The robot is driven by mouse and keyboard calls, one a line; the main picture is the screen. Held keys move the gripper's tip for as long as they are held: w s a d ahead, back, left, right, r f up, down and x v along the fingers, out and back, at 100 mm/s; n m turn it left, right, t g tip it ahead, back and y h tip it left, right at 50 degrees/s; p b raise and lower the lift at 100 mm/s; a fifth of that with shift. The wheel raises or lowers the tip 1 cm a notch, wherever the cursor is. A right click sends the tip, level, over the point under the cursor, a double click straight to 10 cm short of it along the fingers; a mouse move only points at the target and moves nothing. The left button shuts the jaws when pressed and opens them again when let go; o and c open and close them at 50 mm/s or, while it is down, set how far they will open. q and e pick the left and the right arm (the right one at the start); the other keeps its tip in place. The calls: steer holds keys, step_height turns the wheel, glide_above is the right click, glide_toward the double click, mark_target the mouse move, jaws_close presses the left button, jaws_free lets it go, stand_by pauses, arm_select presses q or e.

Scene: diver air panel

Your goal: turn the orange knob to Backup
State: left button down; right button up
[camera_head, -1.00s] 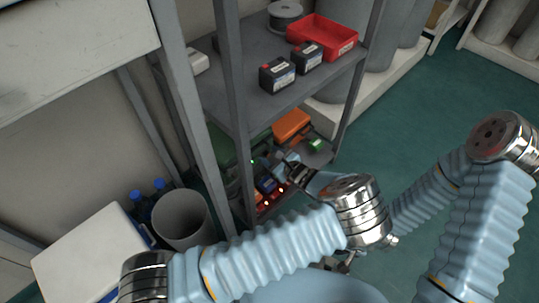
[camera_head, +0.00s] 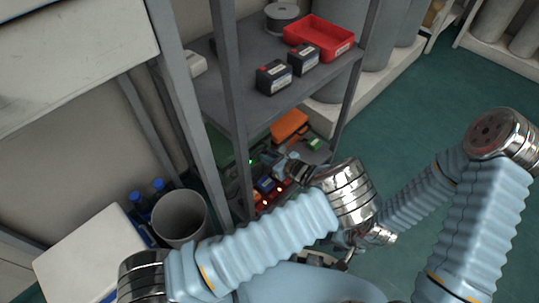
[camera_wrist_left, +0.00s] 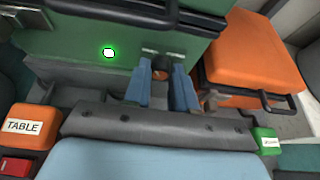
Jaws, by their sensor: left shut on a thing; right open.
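The orange knob (camera_wrist_left: 160,73) shows as a small dark orange round piece on the front of a green panel (camera_wrist_left: 75,72) in the left wrist view. My left gripper (camera_wrist_left: 163,85) has its two blue fingers on either side of the knob and is shut on it; the fingers hide much of it. No Backup label is readable. In the head view my left gripper (camera_head: 279,166) reaches into the lower shelf, with the knob hidden there. My right gripper (camera_head: 328,258) is open and empty, low in the head view, partly covered by my arm.
A green light (camera_wrist_left: 109,52) glows on the panel. An orange case (camera_wrist_left: 250,60) stands close to its right. An orange block marked TABLE (camera_wrist_left: 28,126) and a green block (camera_wrist_left: 267,141) lie nearby. A shelf post (camera_head: 232,110) and the upper shelf (camera_head: 240,88) border the reach.

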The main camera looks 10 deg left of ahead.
arm_select(q)
steer(key=m+g, duration=0.1)
steer(key=m+g+y, duration=0.1)
steer(key=shift+w+d+f+m, duration=0.1)
steer(key=shift+w+d+m, duration=0.05)
steer(key=shift+m, duration=0.25)
steer(key=m+y, duration=0.1)
steer(key=m, duration=0.1)
steer(key=m+g+y+b, duration=0.1)
steer(key=shift+w+d+f+m, duration=0.15)
steer(key=shift+m, duration=0.25)
steer(key=shift+w+m+g+y, duration=0.1)
steer(key=shift+m+g+y, duration=0.5)
steer(key=shift+m, duration=0.4)
steer(key=shift+d+f+m+y, duration=0.15)
steer(key=shift+m+y, duration=0.45)
steer(key=shift+m, duration=0.9)
steer(key=shift+g, duration=0.3)
steer(key=c, duration=0.9)
jaws_free()
